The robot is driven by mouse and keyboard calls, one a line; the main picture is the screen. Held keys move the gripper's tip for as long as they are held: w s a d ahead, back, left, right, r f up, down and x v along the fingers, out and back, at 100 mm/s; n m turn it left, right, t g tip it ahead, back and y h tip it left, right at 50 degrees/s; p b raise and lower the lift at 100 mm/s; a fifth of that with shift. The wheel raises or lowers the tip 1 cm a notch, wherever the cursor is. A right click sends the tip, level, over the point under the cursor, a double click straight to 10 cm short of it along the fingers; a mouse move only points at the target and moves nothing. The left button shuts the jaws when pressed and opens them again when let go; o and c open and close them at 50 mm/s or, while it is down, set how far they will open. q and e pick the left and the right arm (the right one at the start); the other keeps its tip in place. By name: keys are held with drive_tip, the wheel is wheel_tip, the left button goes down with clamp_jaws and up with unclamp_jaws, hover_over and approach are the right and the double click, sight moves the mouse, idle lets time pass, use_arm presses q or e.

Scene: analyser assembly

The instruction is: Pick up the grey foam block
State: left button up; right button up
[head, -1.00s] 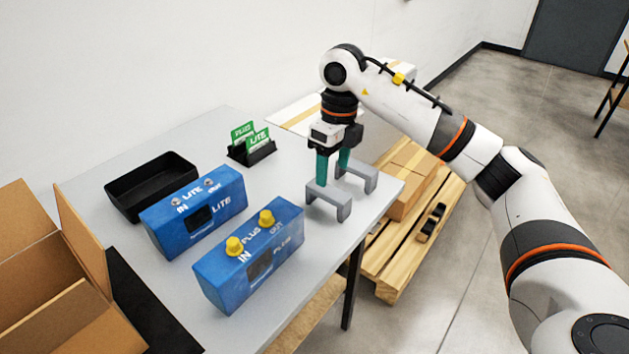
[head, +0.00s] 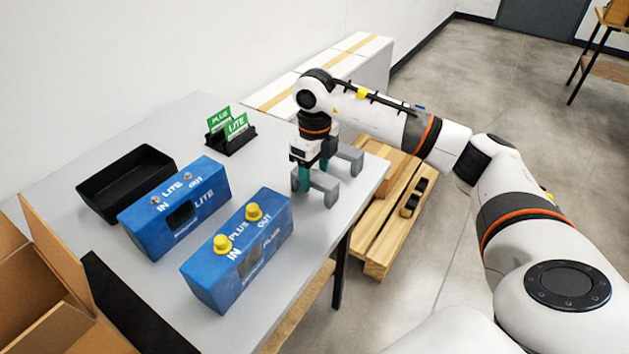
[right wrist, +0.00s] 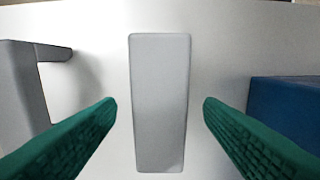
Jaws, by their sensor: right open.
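Two grey foam blocks, shaped like brackets, stand on the table near its right edge. The near foam block (head: 325,183) is partly hidden by my right gripper (head: 313,175). The other foam block (head: 350,160) stands just behind it to the right. My right gripper is open, pointing down, with its teal fingers low around the near block. In the right wrist view the near block (right wrist: 160,120) lies between the two open fingers (right wrist: 159,103), with a gap on each side. The second block (right wrist: 22,95) shows at the left there. My left gripper is not in view.
Two blue boxes, LITE (head: 205,220) and PLUS (head: 265,230), stand left of the gripper. Farther left are a black tray (head: 90,195) and an open cardboard box (head: 60,250). A black holder with green cards (head: 235,126) stands behind. A wooden pallet (head: 385,240) is beyond the table edge.

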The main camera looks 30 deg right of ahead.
wheel_tip(320, 180, down, 2)
drive_tip(key=shift+f, duration=0.2)
drive_tip(key=c, duration=1.1)
